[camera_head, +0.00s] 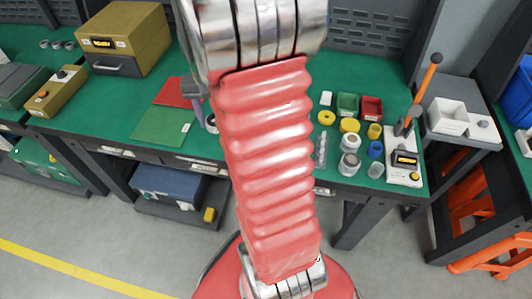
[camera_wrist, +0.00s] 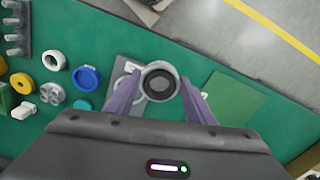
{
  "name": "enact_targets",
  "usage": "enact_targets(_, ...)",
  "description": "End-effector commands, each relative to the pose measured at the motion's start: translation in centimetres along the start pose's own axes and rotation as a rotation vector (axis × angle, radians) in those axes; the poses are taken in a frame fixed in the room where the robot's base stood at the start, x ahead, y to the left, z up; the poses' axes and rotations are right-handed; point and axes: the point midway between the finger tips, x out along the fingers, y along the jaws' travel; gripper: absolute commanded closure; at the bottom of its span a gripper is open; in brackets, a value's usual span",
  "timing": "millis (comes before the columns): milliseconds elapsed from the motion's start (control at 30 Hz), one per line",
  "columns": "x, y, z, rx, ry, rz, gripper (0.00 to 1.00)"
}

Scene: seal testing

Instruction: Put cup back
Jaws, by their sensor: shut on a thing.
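The cup (camera_wrist: 146,76) is a round grey piece with a pale rim and dark inside, seen from above in the wrist view. My gripper (camera_wrist: 159,84) has its two purple-grey fingers on either side of the cup and is shut on it. A grey plate (camera_wrist: 117,71) with a pale ring mark lies beside and partly behind the cup. I cannot tell how high the cup is above the bench. In the head view my red arm hides most of the gripper; a finger (camera_head: 193,88) shows at its left.
The green bench (camera_head: 335,185) holds yellow, blue and white round parts, small green and red bins (camera_head: 371,107) and a lever press (camera_head: 404,165) at the right. A green mat (camera_head: 162,127) and a red mat (camera_head: 180,92) lie left of my arm. A yellow case (camera_head: 124,38) stands at the back left.

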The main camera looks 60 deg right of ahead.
Motion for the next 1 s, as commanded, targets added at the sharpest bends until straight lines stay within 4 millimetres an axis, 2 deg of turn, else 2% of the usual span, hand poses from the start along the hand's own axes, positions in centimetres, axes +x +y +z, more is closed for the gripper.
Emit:
enact_targets(33,-0.1,1.6,0.0,0.049,0.0,0.0,0.72)
enact_targets(200,-0.3,6.1,0.4,0.208,0.001,0.0,0.72)
enact_targets(500,-0.4,13.1,2.2,0.474,0.0,0.0,0.72)
enact_targets(700,-0.4,15.1,3.1,0.561,-0.001,0.001,0.72)
enact_targets(1000,-0.4,15.3,3.1,0.568,0.0,0.001,0.72)
